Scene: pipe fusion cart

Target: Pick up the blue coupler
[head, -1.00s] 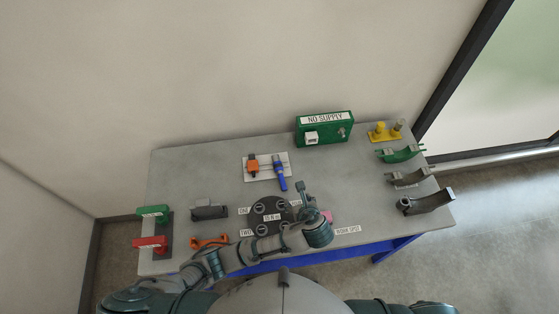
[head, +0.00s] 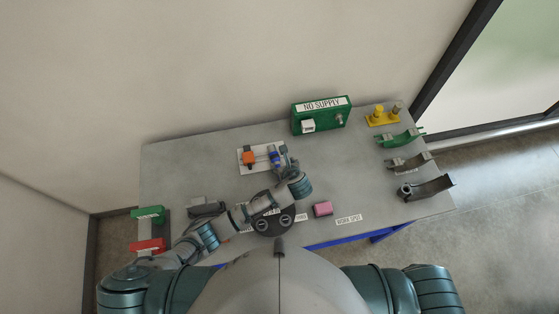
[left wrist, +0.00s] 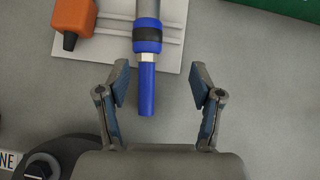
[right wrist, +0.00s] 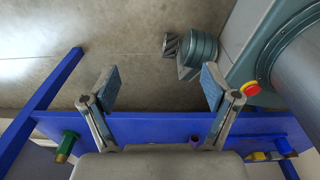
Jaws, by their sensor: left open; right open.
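The blue coupler (head: 274,158) lies on a white plate (head: 243,168) on the grey table in the head view. In the left wrist view the coupler (left wrist: 147,98) shows as a blue stem with a dark band and silver body. My left gripper (left wrist: 160,84) is open and empty; the lower end of the blue stem shows between its fingers, nearer the left one. In the head view the left gripper (head: 289,157) is beside the coupler's right side and partly hides it. My right gripper (right wrist: 160,86) is open and empty, facing the blue table frame.
An orange tool (head: 249,158) stands on the same plate, left of the coupler. A green box (head: 321,115) labelled NO SUPPLY stands behind. A round dark base (head: 272,223) and a pink block (head: 323,209) are nearer me. Several curved holders line the right edge, including a green one (head: 400,138).

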